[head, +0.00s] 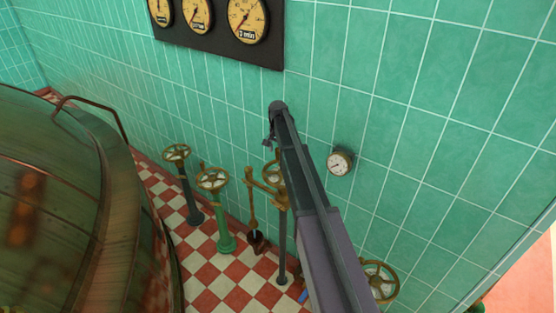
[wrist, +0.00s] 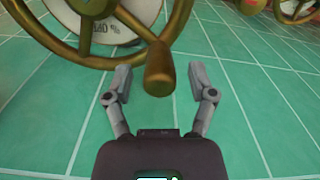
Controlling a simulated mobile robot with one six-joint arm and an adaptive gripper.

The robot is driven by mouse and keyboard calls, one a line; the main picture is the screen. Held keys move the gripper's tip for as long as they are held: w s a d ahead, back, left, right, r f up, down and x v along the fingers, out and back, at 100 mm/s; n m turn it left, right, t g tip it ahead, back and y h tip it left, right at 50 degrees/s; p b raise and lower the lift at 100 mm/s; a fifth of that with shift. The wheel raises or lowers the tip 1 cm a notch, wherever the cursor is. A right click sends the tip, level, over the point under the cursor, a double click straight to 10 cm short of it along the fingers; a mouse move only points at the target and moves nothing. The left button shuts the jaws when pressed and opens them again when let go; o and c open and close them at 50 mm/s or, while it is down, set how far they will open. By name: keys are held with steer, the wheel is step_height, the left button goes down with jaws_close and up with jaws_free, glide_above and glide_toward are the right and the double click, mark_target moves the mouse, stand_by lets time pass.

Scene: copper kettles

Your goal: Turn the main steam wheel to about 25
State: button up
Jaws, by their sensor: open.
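In the wrist view a brass handwheel (wrist: 85,52) fills the upper left, with a white dial plate (wrist: 112,30) behind it lettered upside down, partly "%". Its rounded brass handle knob (wrist: 158,70) sticks out toward my gripper (wrist: 160,80). My gripper's fingers are open, one on each side of the knob, with gaps showing. The pointer and the value on the dial are hidden. In the head view my gripper (head: 268,138) is small, above a brass wheel (head: 272,172) partly behind my arm. I cannot tell for sure which wheel is the main steam one.
Two pedestal wheels, one dark (head: 177,153) and one green (head: 212,180), stand left along the tiled wall. A large copper kettle (head: 60,200) fills the left. A small gauge (head: 340,161) and another wheel (head: 381,281) are right of my arm. Dials hang on a dark board (head: 225,50).

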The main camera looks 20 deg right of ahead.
steer(key=shift+f+b, duration=0.9)
steer(key=shift+f, duration=0.3)
jaws_close()
